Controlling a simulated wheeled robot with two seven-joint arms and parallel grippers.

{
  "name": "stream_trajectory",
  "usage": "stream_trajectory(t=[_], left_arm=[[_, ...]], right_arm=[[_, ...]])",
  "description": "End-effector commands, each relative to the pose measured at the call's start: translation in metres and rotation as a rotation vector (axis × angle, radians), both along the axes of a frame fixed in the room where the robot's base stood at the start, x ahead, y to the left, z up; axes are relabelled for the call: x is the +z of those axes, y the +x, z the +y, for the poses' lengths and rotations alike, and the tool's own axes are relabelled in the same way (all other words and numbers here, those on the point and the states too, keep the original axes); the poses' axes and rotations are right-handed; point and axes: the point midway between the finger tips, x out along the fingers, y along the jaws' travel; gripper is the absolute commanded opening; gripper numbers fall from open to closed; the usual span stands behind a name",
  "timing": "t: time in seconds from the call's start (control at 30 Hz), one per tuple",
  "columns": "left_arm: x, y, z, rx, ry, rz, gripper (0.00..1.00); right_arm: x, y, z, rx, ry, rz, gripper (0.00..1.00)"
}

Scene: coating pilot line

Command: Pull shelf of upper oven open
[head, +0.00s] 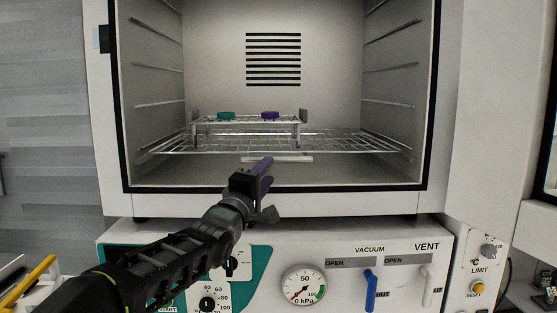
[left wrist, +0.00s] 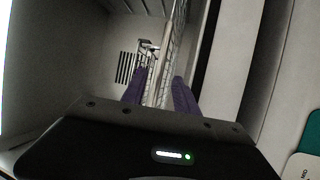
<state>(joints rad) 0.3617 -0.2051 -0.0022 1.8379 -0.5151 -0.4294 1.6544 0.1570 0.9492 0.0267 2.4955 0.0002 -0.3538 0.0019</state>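The upper oven (head: 205,60) stands open, and its wire shelf (head: 350,144) lies level inside. A pale handle bar (head: 290,160) runs along the middle of the shelf's front edge. My left gripper (head: 264,172) is at the oven's mouth, just in front of and below the handle. In the left wrist view, its purple fingers (left wrist: 158,95) are apart. The shelf (left wrist: 180,35) appears edge-on there, and a pale bar lies in line with the gap between the fingers. I cannot tell whether either finger touches it. My right gripper is not in view.
A small wire rack (head: 250,119) with a teal cap (head: 226,115) and a purple cap (head: 270,115) stands on the shelf. Below the oven is a control panel with a pressure gauge (head: 304,286) and a blue lever (head: 370,290). The oven's side walls carry empty shelf rails.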

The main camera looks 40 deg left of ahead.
Motion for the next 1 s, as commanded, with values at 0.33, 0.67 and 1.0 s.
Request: stream_trajectory(t=[0.33, 0.67, 1.0], left_arm=[[0.012, 0.036, 0.009, -0.001, 0.0, 0.002, 0.36], [0.019, 0.072, 0.018, 0.0, 0.0, 0.001, 0.36], [0.018, 0.073, 0.018, 0.0, 0.0, 0.0, 0.31]], right_arm=[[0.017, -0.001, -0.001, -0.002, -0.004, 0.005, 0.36], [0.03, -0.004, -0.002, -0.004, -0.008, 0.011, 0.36], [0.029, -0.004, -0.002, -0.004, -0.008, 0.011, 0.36]])
